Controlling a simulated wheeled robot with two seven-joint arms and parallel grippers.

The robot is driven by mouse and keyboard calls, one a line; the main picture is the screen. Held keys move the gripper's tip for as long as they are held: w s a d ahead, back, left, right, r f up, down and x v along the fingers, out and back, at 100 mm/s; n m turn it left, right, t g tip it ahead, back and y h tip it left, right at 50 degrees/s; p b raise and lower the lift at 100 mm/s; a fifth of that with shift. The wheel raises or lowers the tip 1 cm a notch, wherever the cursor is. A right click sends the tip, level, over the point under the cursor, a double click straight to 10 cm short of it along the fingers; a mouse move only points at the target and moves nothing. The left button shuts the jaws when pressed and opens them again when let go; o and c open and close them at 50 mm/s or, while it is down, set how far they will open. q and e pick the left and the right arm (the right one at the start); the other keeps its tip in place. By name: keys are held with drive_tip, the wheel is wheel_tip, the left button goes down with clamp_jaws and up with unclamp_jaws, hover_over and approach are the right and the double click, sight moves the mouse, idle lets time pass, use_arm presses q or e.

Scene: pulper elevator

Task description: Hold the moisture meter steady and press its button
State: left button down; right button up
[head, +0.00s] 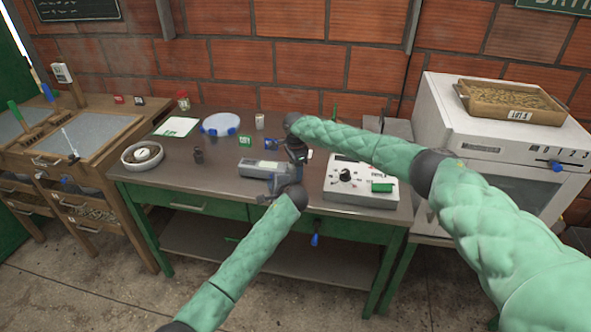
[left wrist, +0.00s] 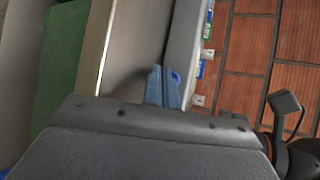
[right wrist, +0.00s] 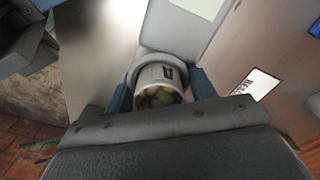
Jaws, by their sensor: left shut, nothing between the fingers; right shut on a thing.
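The grey moisture meter (head: 262,168) lies on the green-framed bench. A round cup with pale beans (right wrist: 160,92) shows at its end in the right wrist view, beside its light grey body (right wrist: 182,38). My right gripper (right wrist: 162,88) is shut on this cup end, one blue finger on each side. My left gripper (left wrist: 163,88) is shut and empty, its fingertips close to the meter's side (left wrist: 186,45). A blue spot, apparently the button (left wrist: 176,77), shows just beside the fingertips; contact cannot be told. In the head view both grippers crowd the meter's right end and partly hide it.
A white instrument box (head: 362,182) with a black knob stands right of the meter. A round dish (head: 142,155), dark weight (head: 198,156), blue-clipped plate (head: 220,124) and small cards lie left and behind. A white oven (head: 470,130) carries a bean tray (head: 512,102).

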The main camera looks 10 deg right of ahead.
use_arm(q)
drive_tip(key=shift+w+d+r, duration=0.1)
drive_tip(key=shift+w+r, duration=0.3)
drive_tip(key=shift+r, duration=0.2)
use_arm(e)
drive_tip(key=shift+r, duration=0.15)
use_arm(q)
drive_tip(key=shift+w+d+f, duration=0.25)
drive_tip(key=shift+w+f, duration=0.15)
drive_tip(key=shift+f, duration=0.15)
use_arm(e)
drive_tip(key=shift+w+d+f, duration=0.2)
drive_tip(key=shift+w+f, duration=0.15)
drive_tip(key=shift+f, duration=0.1)
use_arm(q)
drive_tip(key=shift+s+a, duration=0.1)
drive_tip(key=shift+a, duration=0.05)
use_arm(e)
drive_tip(key=shift+s+a+r, duration=0.15)
drive_tip(key=shift+s+r, duration=0.05)
use_arm(q)
drive_tip(key=shift+f, duration=0.1)
drive_tip(key=shift+s+f, duration=0.1)
drive_tip(key=shift+s, duration=0.05)
drive_tip(key=shift+s+a+f, duration=0.15)
drive_tip(key=shift+s+a, duration=0.1)
drive_tip(key=shift+s, duration=0.55)
